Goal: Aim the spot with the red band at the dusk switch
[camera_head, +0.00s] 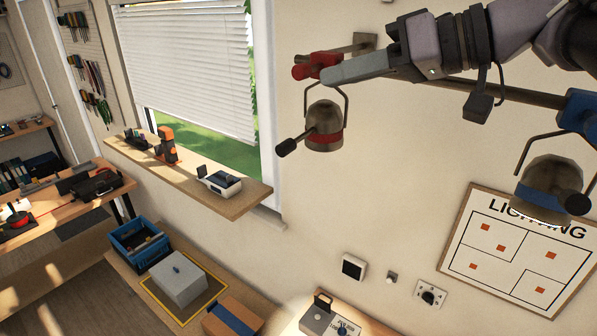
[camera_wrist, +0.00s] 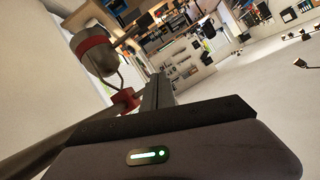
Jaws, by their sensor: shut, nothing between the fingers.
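The spot with the red band (camera_head: 325,126) hangs from a rail by a wire yoke under a red clamp (camera_head: 312,64), its black handle (camera_head: 290,147) pointing down-left. In the wrist view the red-banded spot (camera_wrist: 95,52) is at upper left, with the red clamp (camera_wrist: 127,101) beside my fingers. My gripper (camera_head: 325,74) is shut and empty, its tip close to the red clamp and above the spot; contact cannot be told. Which fitting is the dusk switch is unclear; a small grey box (camera_head: 317,321) with a dark top stands on a board at the bottom.
A blue-banded spot (camera_head: 547,187) hangs at right from a blue clamp. A LIGHTING board (camera_head: 470,232), a dark-faced wall box (camera_head: 354,267) and a socket (camera_head: 430,295) are on the wall. A window shelf (camera_head: 185,168) is at left. Open wall lies below the red-banded spot.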

